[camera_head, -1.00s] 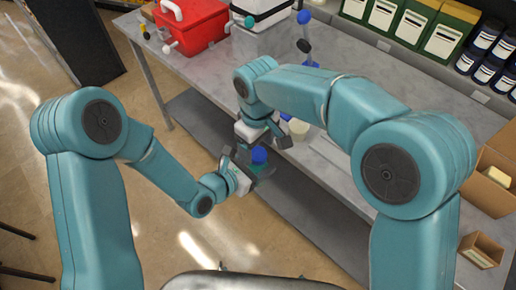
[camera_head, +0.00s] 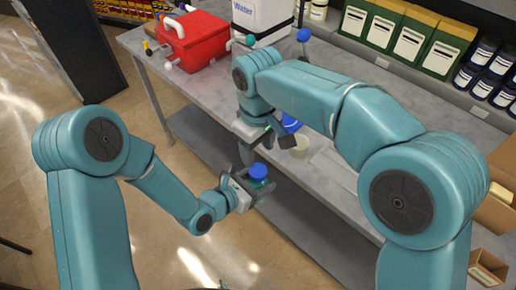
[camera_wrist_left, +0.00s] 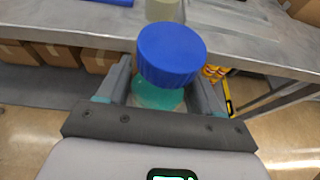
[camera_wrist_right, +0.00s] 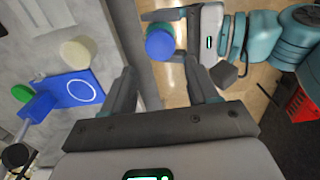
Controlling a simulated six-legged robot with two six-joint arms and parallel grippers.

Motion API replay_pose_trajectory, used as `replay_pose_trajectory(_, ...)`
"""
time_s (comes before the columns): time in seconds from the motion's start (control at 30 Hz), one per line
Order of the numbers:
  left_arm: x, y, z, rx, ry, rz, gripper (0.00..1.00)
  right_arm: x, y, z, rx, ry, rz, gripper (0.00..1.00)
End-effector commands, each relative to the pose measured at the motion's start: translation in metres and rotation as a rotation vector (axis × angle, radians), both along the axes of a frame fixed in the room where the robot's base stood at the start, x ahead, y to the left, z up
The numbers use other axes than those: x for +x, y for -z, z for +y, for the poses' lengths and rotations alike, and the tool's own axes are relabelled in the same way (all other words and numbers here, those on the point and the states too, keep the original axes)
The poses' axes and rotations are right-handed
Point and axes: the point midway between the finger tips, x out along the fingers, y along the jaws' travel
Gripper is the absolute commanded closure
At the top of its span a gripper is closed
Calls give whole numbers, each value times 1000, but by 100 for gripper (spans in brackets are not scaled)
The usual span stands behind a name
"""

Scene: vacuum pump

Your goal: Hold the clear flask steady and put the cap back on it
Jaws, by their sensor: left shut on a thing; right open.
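The clear flask (camera_wrist_left: 155,97) holds teal liquid and stands between the fingers of my left gripper (camera_head: 252,190), which is shut on it in front of the table edge. The blue cap (camera_wrist_left: 171,52) sits on top of the flask; I cannot tell whether it is fully tightened. The cap also shows in the head view (camera_head: 258,172) and in the right wrist view (camera_wrist_right: 160,43). My right gripper (camera_wrist_right: 165,90) is open and empty, above and apart from the cap. In the head view it is partly hidden by its own arm.
A pale cylinder (camera_wrist_right: 78,52) and a blue plate with a white ring (camera_wrist_right: 72,90) are on the grey table (camera_head: 200,85) near its front edge. A red box (camera_head: 195,42) and a white water container (camera_head: 262,16) stand at the back left.

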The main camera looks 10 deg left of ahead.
Motion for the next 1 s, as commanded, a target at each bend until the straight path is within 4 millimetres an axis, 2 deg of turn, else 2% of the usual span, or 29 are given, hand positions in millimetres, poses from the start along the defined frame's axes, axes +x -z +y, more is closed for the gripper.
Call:
replay_pose_trajectory(0.17, 0, 0, 0, -1, 0, -1, 100, 0, 12, 0, -3, -1, 3, 41)
replay_pose_trajectory(0.4, 0, 0, 0, -1, 0, -1, 100, 0, 51, -1, -3, 0, 3, 41)
replay_pose_trajectory(0.6, 0, 0, 0, -1, 0, -1, 100, 0, 74, -1, -2, 0, 2, 41)
replay_pose_trajectory(1.0, 0, 0, 0, -1, 0, -1, 100, 0, 80, 0, -1, 0, -1, 41)
